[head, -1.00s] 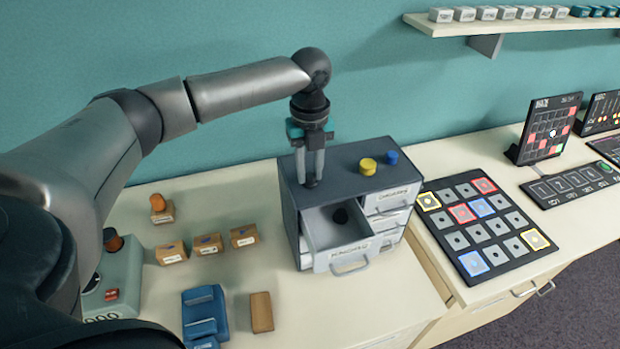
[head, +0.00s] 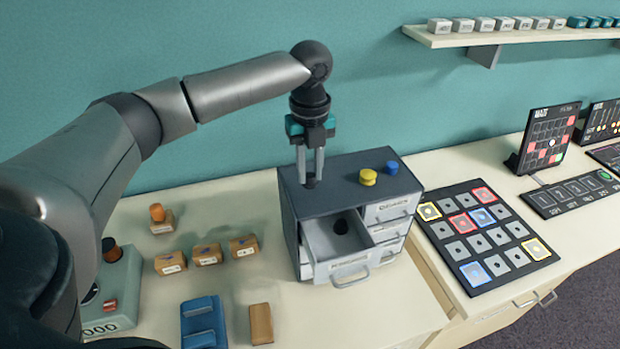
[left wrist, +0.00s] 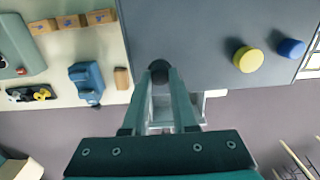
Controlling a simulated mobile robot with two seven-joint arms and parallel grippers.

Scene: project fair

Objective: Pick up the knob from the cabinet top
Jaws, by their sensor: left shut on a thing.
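The knob also shows between the fingertips in the left wrist view (left wrist: 159,68). It is at or just above the cabinet top; I cannot tell whether it touches. A yellow knob (head: 368,177) and a blue knob (head: 392,167) stand on the right part of the top. My right gripper is in neither view.
An upper drawer (head: 350,270) of the cabinet is pulled out, with a dark round spot or thing inside. Wooden blocks (head: 207,255) and a blue holder (head: 203,322) lie to the left. A black board of square tiles (head: 484,236) lies to the right. A shelf (head: 480,37) hangs behind.

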